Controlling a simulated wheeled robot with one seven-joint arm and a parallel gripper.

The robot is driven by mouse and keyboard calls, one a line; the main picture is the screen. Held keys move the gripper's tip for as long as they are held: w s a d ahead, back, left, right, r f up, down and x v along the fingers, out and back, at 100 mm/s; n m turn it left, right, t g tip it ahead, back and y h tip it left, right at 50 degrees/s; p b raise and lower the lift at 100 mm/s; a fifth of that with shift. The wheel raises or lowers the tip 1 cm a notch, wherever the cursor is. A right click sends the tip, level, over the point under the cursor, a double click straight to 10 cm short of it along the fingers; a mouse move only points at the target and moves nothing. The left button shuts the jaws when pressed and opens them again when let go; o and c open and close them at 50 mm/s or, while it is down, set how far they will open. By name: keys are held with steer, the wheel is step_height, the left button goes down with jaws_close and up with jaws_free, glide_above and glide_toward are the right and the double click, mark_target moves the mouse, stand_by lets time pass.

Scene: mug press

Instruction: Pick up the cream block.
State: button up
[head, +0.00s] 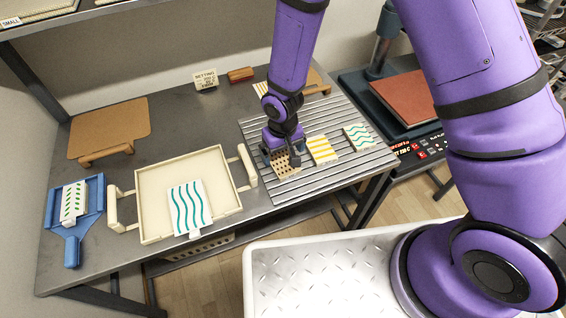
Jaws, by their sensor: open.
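My gripper (284,148) is open and points down over the left part of the slatted metal rack. A cream block with brown dots (283,164) shows just below and in front of it, partly covered by the gripper. I cannot tell whether the fingers are around this block or only above it. To its right on the rack lie a white block with yellow stripes (322,149) and a white block with teal waves (358,136). A small cream block with dark lettering (205,79) stands at the back of the table.
A cream tray (152,196) with handles holds a teal-waved piece (188,205). A blue tray (72,222) holds a green-patterned piece (73,202). The slatted rack (310,183) carries the blocks. A brown board (108,128) and a brown block (241,74) lie behind. A press (400,97) stands right.

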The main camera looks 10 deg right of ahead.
mark_target(283, 162)
steer(key=shift+w+f, duration=0.15)
steer(key=shift+f, duration=2.05)
steer(key=shift+c, duration=0.5)
steer(key=c, duration=0.9)
steer(key=shift+o, duration=0.2)
